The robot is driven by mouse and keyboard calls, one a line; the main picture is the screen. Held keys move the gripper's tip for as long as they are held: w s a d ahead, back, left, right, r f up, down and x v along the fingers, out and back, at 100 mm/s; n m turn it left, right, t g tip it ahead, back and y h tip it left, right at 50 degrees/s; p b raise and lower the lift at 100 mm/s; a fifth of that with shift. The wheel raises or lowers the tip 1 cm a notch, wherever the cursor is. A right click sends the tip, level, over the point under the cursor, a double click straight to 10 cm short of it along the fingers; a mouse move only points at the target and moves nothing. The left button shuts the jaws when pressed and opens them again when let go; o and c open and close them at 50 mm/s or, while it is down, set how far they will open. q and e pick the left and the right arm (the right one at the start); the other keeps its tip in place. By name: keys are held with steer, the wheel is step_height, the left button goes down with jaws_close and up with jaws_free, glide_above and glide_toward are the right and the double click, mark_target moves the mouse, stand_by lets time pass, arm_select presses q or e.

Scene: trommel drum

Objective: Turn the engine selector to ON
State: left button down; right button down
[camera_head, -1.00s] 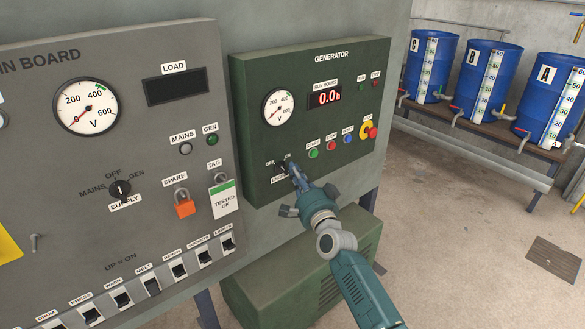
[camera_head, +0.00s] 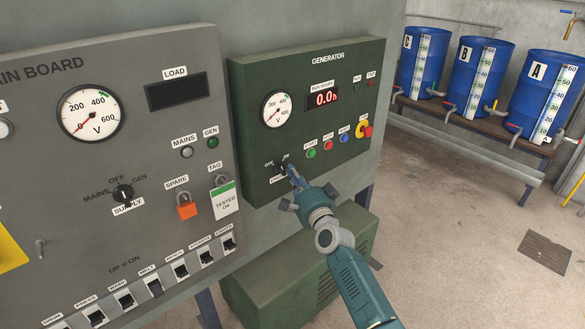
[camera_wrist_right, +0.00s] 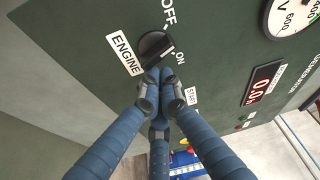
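The engine selector is a round black knob (camera_wrist_right: 155,47) on the dark green generator panel, between the OFF and ON labels in the right wrist view. A pale mark on its raised grip lies on the side toward ON. My right gripper (camera_wrist_right: 160,73) has its blue fingers drawn together, with the tips at the knob's lower edge. They look to be touching or very near it, not around it. My left gripper is not in view.
The generator panel (camera_head: 340,70) also carries a voltmeter, a 0.0h display, several buttons and a red-and-yellow stop. The main board (camera_head: 60,150) stands at left with a supply selector, orange padlock and breaker row. Blue barrels (camera_head: 480,80) stand at far right. A green cabinet (camera_head: 260,290) sits below.

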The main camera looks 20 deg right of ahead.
steer(key=shift+a, duration=0.1)
steer(key=shift+s+a+f+m+g+p, duration=0.15)
steer(key=shift+m+g+p, duration=0.15)
steer(key=shift+m+p, duration=0.65)
steer(key=shift+w+f+m+g+p, duration=0.15)
steer(key=shift+m+g+p, duration=0.15)
steer(key=shift+m+p, duration=0.65)
steer(key=shift+s+a+f+m+g+p, duration=0.15)
steer(key=shift+m+g+p, duration=0.15)
steer(key=shift+m+p, duration=0.65)
steer(key=shift+f+m+p, duration=0.1)
steer(key=shift+m+p, duration=0.25)
steer(key=shift+p, duration=0.25)
steer(key=shift+a+f, duration=0.1)
steer(key=shift+a, duration=0.05)
stand_by(1.5)
